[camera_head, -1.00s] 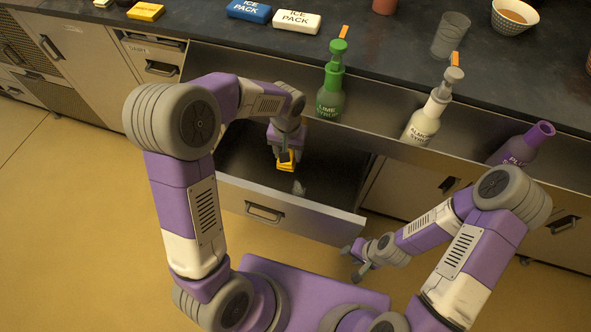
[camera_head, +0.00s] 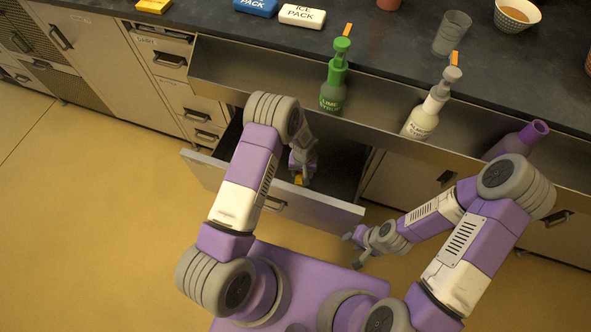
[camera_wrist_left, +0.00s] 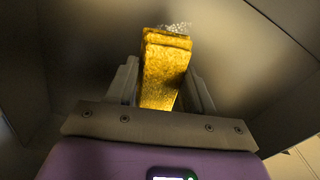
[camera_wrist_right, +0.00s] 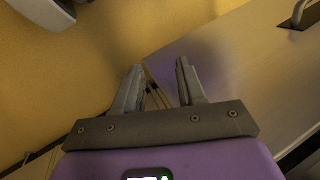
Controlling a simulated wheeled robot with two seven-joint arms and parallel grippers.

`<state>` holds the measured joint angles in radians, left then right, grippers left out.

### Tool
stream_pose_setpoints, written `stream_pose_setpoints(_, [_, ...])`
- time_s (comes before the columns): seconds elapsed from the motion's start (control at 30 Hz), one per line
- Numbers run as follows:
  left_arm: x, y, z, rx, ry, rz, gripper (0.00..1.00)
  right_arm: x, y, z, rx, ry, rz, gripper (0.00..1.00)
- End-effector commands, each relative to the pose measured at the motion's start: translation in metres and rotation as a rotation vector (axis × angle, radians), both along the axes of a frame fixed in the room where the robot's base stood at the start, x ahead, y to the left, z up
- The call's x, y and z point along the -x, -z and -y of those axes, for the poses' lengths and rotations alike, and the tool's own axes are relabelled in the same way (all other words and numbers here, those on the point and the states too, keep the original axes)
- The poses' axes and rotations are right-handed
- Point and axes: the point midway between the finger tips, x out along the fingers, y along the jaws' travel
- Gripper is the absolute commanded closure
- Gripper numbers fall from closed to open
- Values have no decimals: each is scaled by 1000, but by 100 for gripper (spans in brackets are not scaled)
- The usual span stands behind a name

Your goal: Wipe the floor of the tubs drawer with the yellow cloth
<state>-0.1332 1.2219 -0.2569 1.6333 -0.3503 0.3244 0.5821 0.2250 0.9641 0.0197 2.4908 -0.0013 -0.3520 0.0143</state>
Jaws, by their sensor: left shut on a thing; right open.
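The tubs drawer (camera_head: 328,211) stands open below the counter, its dark inside partly hidden by my left arm. My left gripper (camera_head: 300,178) is down inside it, close behind the front panel. It is shut on the folded yellow cloth (camera_head: 299,180), which fills the space between the fingers in the left wrist view (camera_wrist_left: 165,72). A pale speckled patch (camera_wrist_left: 177,27) lies on the drawer floor at the cloth's far end. The cloth appears at floor level, but I cannot tell how firmly it touches. My right gripper (camera_head: 358,252) is open and empty, outside the drawer.
A steel rail trough (camera_head: 285,85) above the drawer holds a green lime bottle (camera_head: 334,90), an almond bottle (camera_head: 424,115) and a tilted purple bottle (camera_head: 518,139). Ice packs (camera_head: 302,16), a glass (camera_head: 452,33) and a bowl (camera_head: 516,14) stand on the counter. The floor at left is clear.

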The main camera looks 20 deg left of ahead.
Motion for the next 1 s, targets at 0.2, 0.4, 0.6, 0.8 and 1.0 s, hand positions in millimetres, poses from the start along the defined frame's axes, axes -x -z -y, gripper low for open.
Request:
stream_pose_setpoints(0.2, [-7,19,-23,1,182,-1,83,0,6,0,0,0,0,60])
stream_pose_setpoints(0.4, [-9,27,-29,0,242,-1,83,0,11,0,0,0,0,60])
stream_pose_setpoints(0.6, [-9,50,-29,0,243,-1,83,0,26,0,0,0,0,60])
stream_pose_setpoints(0.8, [-9,77,-29,0,242,-2,83,0,44,0,0,0,0,60])
stream_pose_setpoints(1.0, [-24,79,-28,-1,240,3,83,0,44,0,0,0,0,60])
